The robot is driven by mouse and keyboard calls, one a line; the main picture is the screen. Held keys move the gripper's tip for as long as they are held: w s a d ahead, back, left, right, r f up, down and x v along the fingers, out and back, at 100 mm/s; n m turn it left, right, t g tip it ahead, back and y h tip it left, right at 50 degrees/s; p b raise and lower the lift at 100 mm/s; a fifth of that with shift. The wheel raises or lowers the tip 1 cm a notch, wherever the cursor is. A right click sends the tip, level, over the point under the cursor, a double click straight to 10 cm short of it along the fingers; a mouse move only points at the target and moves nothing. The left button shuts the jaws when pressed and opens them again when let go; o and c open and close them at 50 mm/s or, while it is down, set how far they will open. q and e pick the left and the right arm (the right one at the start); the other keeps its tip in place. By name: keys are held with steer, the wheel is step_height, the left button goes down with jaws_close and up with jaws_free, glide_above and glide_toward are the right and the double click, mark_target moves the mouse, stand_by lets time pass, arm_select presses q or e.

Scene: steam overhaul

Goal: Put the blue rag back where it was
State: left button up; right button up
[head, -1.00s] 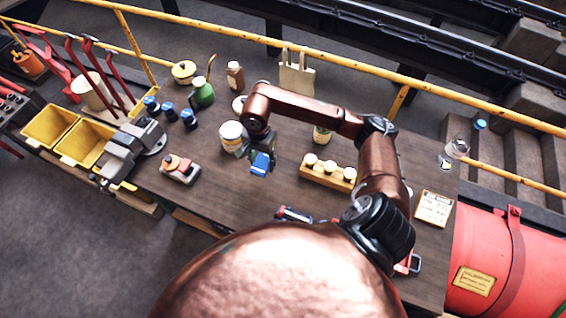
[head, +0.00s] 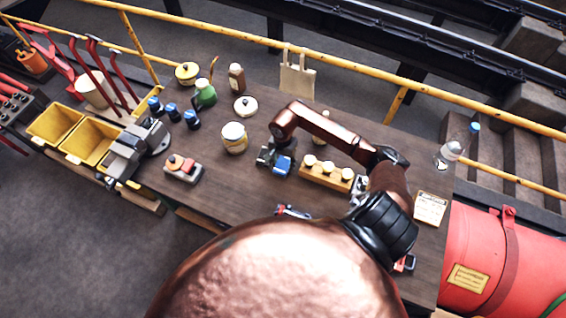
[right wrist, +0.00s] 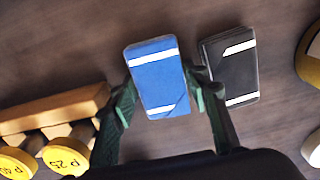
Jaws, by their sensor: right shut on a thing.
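The blue rag (head: 281,166) is a small folded pad with white stripes, over the middle of the workbench (head: 225,190). In the right wrist view the blue rag (right wrist: 157,78) sits between the two green fingers of my right gripper (right wrist: 165,100), which is shut on it. In the head view my right gripper (head: 272,155) points down, just left of the wooden rack. A dark folded rag (right wrist: 230,68) with white stripes lies close beside the blue one, to its right in the wrist view. I cannot tell whether the blue rag touches the bench. My left gripper is out of view.
The wooden rack (head: 326,173) with pale round tops is close to the right. A white tin (head: 234,138) stands to the left. A clear bottle (head: 450,151) stands at the right end.

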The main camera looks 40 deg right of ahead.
mark_target(283, 164)
steer(key=shift+f, duration=0.2)
steer(key=o, duration=0.7)
steer(key=shift+o, duration=0.2)
steer(key=shift+r, duration=0.1)
steer(key=shift+r, duration=0.15)
step_height(283, 164, up, 12)
steer(key=b, duration=0.2)
steer(key=shift+b, duration=0.3)
